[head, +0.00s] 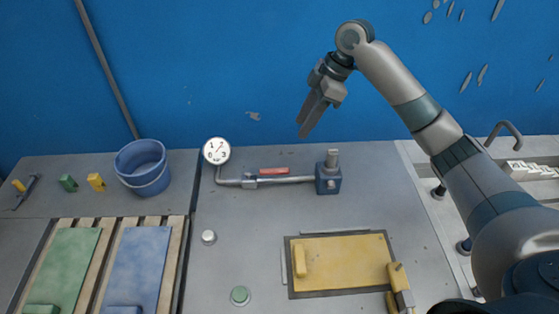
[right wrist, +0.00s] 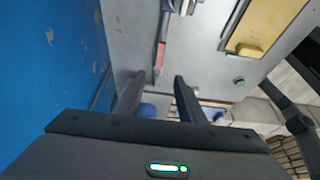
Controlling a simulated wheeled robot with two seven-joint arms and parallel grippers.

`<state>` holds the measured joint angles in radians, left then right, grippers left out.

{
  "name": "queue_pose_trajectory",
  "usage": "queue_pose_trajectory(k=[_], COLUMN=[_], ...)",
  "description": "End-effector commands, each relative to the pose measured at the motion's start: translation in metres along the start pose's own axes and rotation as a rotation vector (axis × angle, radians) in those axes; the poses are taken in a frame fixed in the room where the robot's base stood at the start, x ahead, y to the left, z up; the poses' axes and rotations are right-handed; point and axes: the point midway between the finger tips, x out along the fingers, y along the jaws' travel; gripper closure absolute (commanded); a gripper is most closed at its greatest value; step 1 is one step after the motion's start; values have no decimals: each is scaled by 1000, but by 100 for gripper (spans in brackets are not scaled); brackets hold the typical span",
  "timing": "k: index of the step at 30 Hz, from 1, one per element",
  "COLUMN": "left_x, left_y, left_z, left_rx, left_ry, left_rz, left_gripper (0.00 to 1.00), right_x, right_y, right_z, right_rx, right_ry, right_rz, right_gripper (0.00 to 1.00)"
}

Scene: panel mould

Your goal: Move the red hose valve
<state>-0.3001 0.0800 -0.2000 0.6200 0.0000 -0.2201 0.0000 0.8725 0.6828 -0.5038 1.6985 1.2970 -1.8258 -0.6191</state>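The red hose valve shows as a flat red lever (head: 273,170) on a grey pipe (head: 290,181) that runs between a round dial gauge (head: 216,151) and a blue block (head: 328,180). The red lever also shows in the right wrist view (right wrist: 159,58), beyond the fingertips. My right gripper (head: 303,130) is raised above and behind the pipe, to the right of the lever, pointing down. In the right wrist view its two fingers (right wrist: 159,78) stand apart with nothing held between them. My left gripper is in neither view.
A blue bucket (head: 143,168) stands left of the gauge. A yellow panel (head: 342,262) lies in a dark frame in front of the pipe. Green (head: 64,255) and blue (head: 137,262) panels lie on slats at left. A blue wall (head: 230,70) closes the back.

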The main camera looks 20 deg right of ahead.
Motion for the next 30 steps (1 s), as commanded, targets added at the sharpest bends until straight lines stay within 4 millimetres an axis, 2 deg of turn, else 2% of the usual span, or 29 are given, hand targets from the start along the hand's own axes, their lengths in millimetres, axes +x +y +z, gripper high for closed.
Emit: queue_pose_trajectory(k=[8,14,20,30], left_x=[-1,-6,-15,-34], left_y=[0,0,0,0], left_z=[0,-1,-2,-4], left_rx=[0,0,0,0], left_ry=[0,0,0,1], left_rz=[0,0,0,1], left_gripper=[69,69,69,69], right_x=[2,16,44,105], right_y=[0,0,-1,-1], right_z=[0,-1,-1,-1], right_rx=[0,0,2,3], right_ry=[0,1,-1,0], right_rz=[-1,-3,-4,-4], right_gripper=[64,64,64,64])
